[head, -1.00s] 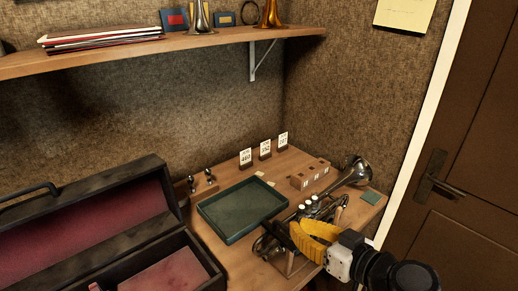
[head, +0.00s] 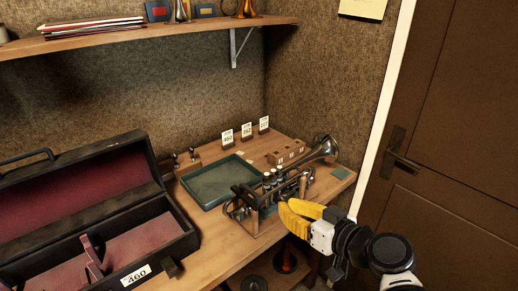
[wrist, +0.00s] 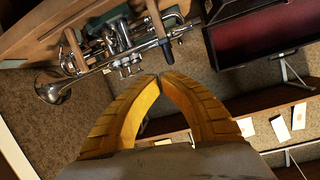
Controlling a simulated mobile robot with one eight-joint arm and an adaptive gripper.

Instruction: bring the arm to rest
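My gripper (head: 283,210) has yellow ribbed fingers and is at the front right of the workbench, in front of the silver horn. In the wrist view my gripper (wrist: 161,79) has its fingertips together with nothing between them. The silver horn (head: 270,183) lies in a wooden stand (head: 303,187), its bell (head: 325,149) toward the back right. In the wrist view the horn (wrist: 125,45) is beyond the fingertips, and a gap seems to show between them. The finger edges overlap part of the stand in the head view.
A green tray (head: 195,190) lies behind the horn. An open case (head: 185,222) with red lining and a 460 tag stands left. A shelf (head: 130,42) hangs above; a door (head: 440,150) is right.

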